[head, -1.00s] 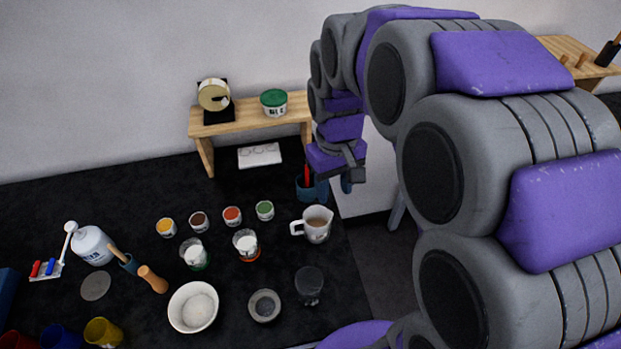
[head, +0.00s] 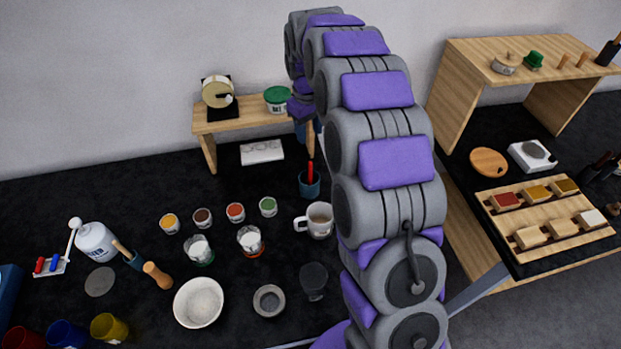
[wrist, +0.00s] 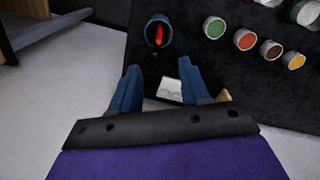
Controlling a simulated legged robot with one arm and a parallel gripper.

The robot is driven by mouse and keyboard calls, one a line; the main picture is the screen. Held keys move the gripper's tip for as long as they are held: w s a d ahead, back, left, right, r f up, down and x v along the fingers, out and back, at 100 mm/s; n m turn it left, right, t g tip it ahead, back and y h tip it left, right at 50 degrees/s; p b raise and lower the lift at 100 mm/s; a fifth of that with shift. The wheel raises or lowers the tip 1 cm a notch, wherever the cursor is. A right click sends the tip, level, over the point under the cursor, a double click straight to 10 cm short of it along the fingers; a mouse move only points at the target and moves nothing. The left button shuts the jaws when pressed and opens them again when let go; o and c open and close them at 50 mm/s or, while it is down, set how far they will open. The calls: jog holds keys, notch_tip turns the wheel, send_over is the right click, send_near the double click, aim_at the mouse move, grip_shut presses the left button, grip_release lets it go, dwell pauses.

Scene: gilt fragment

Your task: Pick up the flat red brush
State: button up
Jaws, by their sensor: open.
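The red brush (head: 311,172) stands upright in a dark blue cup (head: 309,188) on the black table, in front of the small wooden bench. In the wrist view the red brush (wrist: 159,35) shows inside the cup (wrist: 150,29), at the top middle. Only its red upper part shows; the rest is hidden in the cup. My gripper (wrist: 158,65) is open and empty, its two blue fingers spread apart. In the wrist view the cup lies beyond the fingertips, clear of them. In the head view my arm reaches toward the bench and the fingers are hard to make out.
A white mug (head: 319,220) and a green paint pot (head: 268,206) stand near the cup. The small bench (head: 236,125) behind carries a green-lidded tub (head: 277,100). A white card (head: 262,152) lies under it. More paint pots and jars stand to the left.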

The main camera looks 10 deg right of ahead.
notch_tip(320, 180, down, 3)
jog(key=b, duration=0.2)
send_near(309, 169)
notch_tip(309, 169, down, 5)
jog(key=d, duration=0.2)
jog(key=shift+a+f, duration=0.55)
jog(key=shift+a, duration=0.25)
jog(key=f, duration=0.4)
jog(key=shift+w+d+f+b, duration=0.3)
jog(key=shift+w+f+b, duration=0.05)
jog(key=shift+f, duration=0.05)
jog(key=shift+a, duration=0.35)
jog(key=c, duration=0.6)
jog(key=shift+d, duration=0.15)
grip_shut()
jog(key=shift+d, duration=0.1)
